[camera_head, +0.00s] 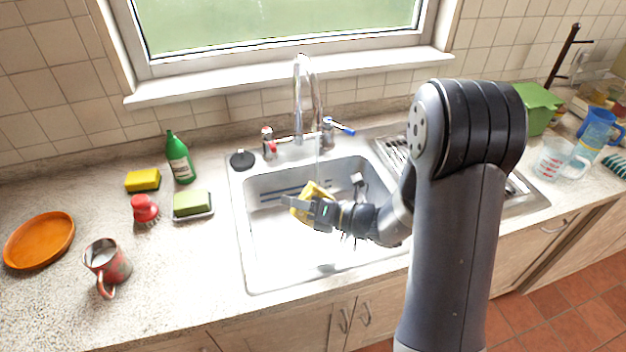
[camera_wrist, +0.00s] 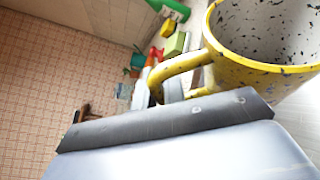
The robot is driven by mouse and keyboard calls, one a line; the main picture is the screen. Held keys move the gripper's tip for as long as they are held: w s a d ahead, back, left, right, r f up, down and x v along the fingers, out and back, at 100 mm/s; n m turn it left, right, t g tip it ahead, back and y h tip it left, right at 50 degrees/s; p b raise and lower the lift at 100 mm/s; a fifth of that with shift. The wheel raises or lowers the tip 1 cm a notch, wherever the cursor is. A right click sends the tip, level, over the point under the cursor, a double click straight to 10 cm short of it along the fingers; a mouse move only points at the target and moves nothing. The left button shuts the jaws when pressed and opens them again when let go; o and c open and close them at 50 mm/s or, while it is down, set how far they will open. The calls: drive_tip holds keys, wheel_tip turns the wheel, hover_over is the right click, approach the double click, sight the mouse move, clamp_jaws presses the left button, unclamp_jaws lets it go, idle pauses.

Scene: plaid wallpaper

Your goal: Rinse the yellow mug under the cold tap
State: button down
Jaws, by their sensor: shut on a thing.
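The yellow mug (camera_head: 306,211) is inside the sink basin, held in the air below the tap and partly hidden by my gripper (camera_head: 322,212). In the wrist view my gripper (camera_wrist: 172,95) is shut on the handle of the mug (camera_wrist: 243,70). The mug's pale inside is covered in dark flecks. The chrome tap (camera_head: 300,75) arches over the sink, with a red-marked lever (camera_head: 268,143) at left and a blue-marked lever (camera_head: 340,126) at right. The blue lever points out to the right. A thin pale streak, apparently water, hangs below the spout.
Left of the sink (camera_head: 240,225) stand a green bottle (camera_head: 179,158), yellow sponge (camera_head: 143,180), green block on a dish (camera_head: 192,203), red-handled brush (camera_head: 144,208), orange plate (camera_head: 38,241) and red mug (camera_head: 107,264). At right are a drainboard (camera_head: 520,192) and measuring jug (camera_head: 556,160).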

wheel_tip(320, 180, up, 6)
drive_tip(key=s+f+p, duration=0.1)
drive_tip(key=s+p, duration=0.2)
drive_tip(key=p, duration=0.1)
drive_tip(key=s+a+b, duration=0.1)
drive_tip(key=s, duration=0.8)
drive_tip(key=shift+s+a+r, duration=0.2)
drive_tip(key=shift+s, duration=0.1)
idle(0.8)
drive_tip(key=w+d+f+m+t+h, duration=0.3)
drive_tip(key=w+d+m+t+h, duration=0.6)
drive_tip(key=w+d, duration=1)
drive_tip(key=shift+w+d+m+h, duration=0.3)
drive_tip(key=shift+w+d+h, duration=0.1)
drive_tip(key=shift+d+h, duration=0.2)
drive_tip(key=shift+a, duration=0.1)
